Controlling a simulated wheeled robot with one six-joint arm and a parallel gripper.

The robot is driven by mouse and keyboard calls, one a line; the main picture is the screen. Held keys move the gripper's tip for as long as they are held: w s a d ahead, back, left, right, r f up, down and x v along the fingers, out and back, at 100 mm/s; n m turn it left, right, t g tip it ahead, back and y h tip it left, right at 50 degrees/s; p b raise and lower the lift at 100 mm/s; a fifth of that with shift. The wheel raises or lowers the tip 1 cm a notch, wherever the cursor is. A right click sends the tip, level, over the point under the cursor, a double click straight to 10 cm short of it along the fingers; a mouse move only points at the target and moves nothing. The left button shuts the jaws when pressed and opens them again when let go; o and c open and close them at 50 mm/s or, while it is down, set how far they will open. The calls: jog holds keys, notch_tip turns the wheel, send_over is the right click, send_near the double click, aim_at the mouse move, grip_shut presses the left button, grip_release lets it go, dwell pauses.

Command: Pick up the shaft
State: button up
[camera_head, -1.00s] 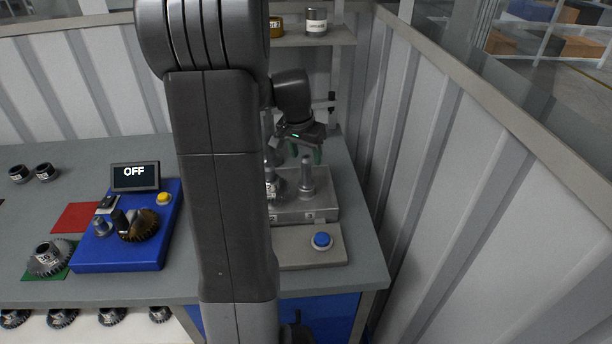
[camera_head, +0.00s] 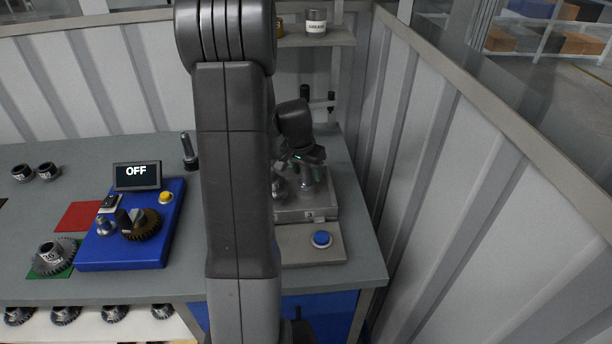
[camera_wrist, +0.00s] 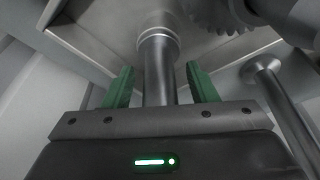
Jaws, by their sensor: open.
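A grey metal shaft (camera_wrist: 157,70) stands upright between the two green fingers of my gripper (camera_wrist: 160,82) in the wrist view. The gripper is open, with a visible gap between each finger and the shaft. In the head view my gripper (camera_head: 308,160) is over the metal fixture (camera_head: 318,203) at the right of the bench, around the upper part of the shaft (camera_head: 307,177). My own arm hides the left part of the fixture.
A toothed gear (camera_wrist: 212,14) and another metal rod (camera_wrist: 268,80) are close by in the wrist view. A blue button (camera_head: 321,239) sits in front of the fixture. A corrugated wall (camera_head: 430,190) stands right. A blue unit (camera_head: 100,255) with an OFF display (camera_head: 137,177) is left.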

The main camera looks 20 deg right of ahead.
jog(key=c, duration=1)
jog(key=shift+r, duration=0.1)
